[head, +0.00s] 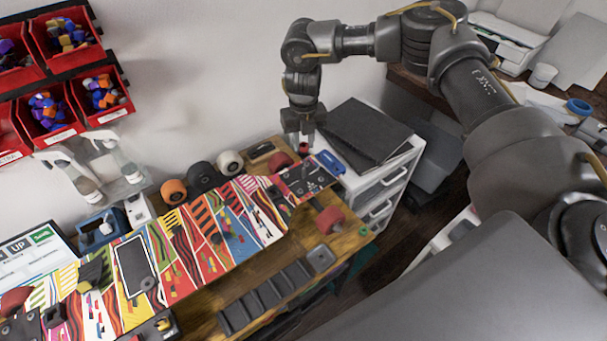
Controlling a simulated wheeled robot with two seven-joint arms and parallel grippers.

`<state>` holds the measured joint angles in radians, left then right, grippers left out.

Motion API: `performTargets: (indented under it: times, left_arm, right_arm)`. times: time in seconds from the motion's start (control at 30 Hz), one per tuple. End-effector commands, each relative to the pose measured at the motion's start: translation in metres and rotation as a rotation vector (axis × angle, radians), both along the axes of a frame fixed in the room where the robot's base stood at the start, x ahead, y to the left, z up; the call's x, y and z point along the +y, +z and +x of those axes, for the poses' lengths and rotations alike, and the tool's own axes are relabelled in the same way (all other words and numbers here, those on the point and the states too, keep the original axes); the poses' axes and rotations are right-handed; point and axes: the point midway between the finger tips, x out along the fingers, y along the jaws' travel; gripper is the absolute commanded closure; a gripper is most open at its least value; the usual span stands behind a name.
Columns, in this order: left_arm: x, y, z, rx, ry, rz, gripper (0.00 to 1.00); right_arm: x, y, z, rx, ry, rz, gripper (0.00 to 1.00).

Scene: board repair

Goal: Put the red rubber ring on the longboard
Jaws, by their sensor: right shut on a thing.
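The longboard (190,245), with a colourful striped deck, lies along the workbench from the lower left to the right end in the head view. My right gripper (303,145) points down over the far right end of the board, near its black end section. It is shut on a small red thing, which looks like the red rubber ring (303,150); it is mostly hidden by the fingers. It appears just above the board, but I cannot tell whether it touches. My left gripper is not in view.
A red wheel (329,220) sits at the board's near right side and a dark red one (280,162) behind it. Orange (173,191), black and white wheels stand along the wall. A dark slotted tray (265,298) lies in front. A white drawer unit (385,185) stands right.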

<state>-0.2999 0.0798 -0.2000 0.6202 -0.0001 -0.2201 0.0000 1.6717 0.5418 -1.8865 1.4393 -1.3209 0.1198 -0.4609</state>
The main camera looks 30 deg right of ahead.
Motion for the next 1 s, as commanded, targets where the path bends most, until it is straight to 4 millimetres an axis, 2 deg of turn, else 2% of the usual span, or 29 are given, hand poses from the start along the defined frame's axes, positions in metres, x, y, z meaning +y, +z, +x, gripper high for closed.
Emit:
performTargets:
  times: [0.17, 0.37, 1.0]
  left_arm:
    - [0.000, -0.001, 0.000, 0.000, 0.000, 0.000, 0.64]
    - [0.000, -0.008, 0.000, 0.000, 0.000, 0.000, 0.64]
    - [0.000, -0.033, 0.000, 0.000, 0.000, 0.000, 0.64]
  right_arm:
    - [0.001, -0.003, -0.002, 0.001, -0.029, 0.000, 0.91]
    - [0.007, -0.023, -0.017, 0.003, -0.252, 0.001, 0.91]
    - [0.040, -0.103, -0.104, 0.004, -1.491, -0.002, 0.91]
